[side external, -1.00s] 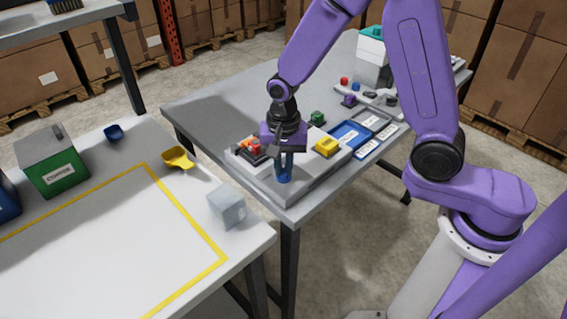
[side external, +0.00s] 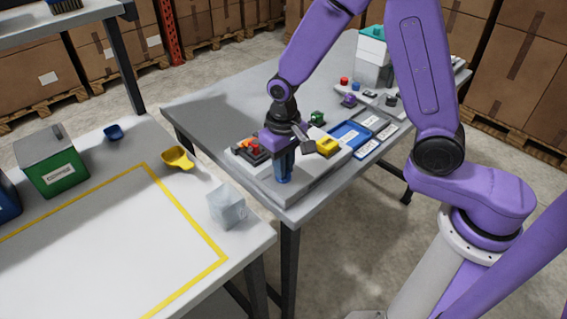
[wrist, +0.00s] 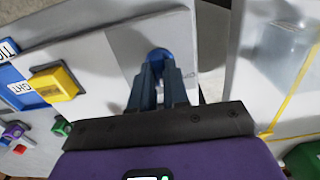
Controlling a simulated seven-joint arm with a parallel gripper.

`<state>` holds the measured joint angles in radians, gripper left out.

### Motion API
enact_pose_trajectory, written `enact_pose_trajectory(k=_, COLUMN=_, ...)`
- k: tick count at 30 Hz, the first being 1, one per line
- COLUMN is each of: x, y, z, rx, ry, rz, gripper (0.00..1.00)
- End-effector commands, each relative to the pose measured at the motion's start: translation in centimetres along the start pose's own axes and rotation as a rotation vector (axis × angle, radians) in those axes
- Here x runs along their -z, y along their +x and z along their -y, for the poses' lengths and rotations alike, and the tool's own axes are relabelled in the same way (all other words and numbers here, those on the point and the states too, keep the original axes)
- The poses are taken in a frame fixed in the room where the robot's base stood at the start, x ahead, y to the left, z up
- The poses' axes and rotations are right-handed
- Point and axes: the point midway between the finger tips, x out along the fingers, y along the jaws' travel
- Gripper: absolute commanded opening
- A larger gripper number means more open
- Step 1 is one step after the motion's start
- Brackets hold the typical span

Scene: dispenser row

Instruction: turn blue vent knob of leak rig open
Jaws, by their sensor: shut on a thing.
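The blue vent knob (side external: 284,179) stands at the near corner of the leak rig (side external: 300,190), a light grey slab on the grey table. My gripper (side external: 285,165) points down over it, with its fingers shut on the knob. In the wrist view the round blue top of the knob (wrist: 159,57) shows between the two fingertips (wrist: 158,72). The fingers hide much of the knob, and I cannot tell its turn angle.
A yellow block (side external: 327,145) sits on the rig just right of my gripper. A dark part with a red top (side external: 253,148) is to its left. Blue-edged trays (side external: 350,135) lie behind. A translucent cube (side external: 227,207) stands on the separate white table.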

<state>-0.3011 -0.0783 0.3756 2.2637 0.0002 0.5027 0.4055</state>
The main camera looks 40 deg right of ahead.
Motion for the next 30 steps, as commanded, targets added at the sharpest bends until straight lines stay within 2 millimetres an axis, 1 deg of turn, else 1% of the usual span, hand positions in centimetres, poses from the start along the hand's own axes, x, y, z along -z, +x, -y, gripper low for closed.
enact_pose_trajectory(k=9, x=0.07, y=-0.08, z=0.02, rx=0.000, ry=-0.301, rz=-0.002, gripper=0.00)
enact_pose_trajectory(k=18, x=0.08, y=-0.09, z=0.00, rx=0.000, ry=-0.564, rz=-0.002, gripper=0.00)
enact_pose_trajectory(k=24, x=0.08, y=-0.10, z=0.03, rx=0.000, ry=-0.697, rz=-0.002, gripper=0.00)
enact_pose_trajectory(k=30, x=0.10, y=-0.11, z=0.01, rx=0.000, ry=-0.780, rz=-0.003, gripper=0.00)
